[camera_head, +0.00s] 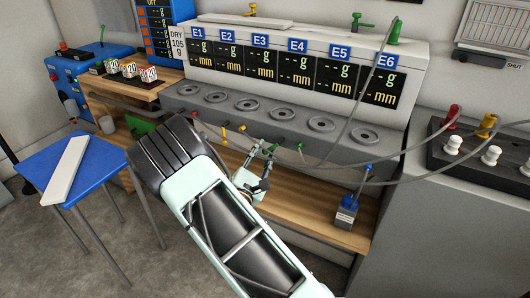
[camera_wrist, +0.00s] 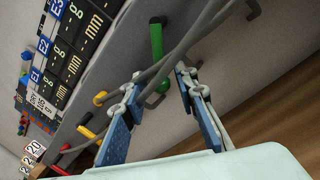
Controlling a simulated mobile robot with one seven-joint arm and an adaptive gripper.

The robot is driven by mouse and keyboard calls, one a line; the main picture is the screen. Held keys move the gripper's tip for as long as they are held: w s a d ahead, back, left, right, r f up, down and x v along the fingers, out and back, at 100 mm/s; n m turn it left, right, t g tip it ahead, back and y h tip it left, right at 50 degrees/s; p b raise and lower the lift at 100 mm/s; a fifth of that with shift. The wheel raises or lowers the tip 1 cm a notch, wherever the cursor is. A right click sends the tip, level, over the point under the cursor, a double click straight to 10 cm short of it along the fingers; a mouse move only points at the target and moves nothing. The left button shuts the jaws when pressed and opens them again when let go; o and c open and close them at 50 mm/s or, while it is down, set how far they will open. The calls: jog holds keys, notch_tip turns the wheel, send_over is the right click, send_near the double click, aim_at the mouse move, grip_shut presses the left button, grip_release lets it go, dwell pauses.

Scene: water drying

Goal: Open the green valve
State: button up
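A green valve handle (camera_wrist: 156,42) shows in the wrist view, just beyond my gripper (camera_wrist: 160,78). A curved green part (camera_wrist: 155,98) lies between the two blue-padded fingers, with a grey hose crossing in front. The fingers are spread apart; I cannot tell whether either one touches the green part. In the head view my gripper (camera_head: 267,153) is at the front of the grey bench, left of a small green valve (camera_head: 300,147). My own arm hides part of the bench front there.
Grey hoses (camera_head: 345,110) arch over the bench's right side. A blue-and-grey device (camera_head: 346,212) stands on the wooden shelf. A blue stool (camera_head: 95,175) stands at left.

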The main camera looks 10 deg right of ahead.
jog(key=v, duration=1.2)
jog(key=shift+c, duration=0.6)
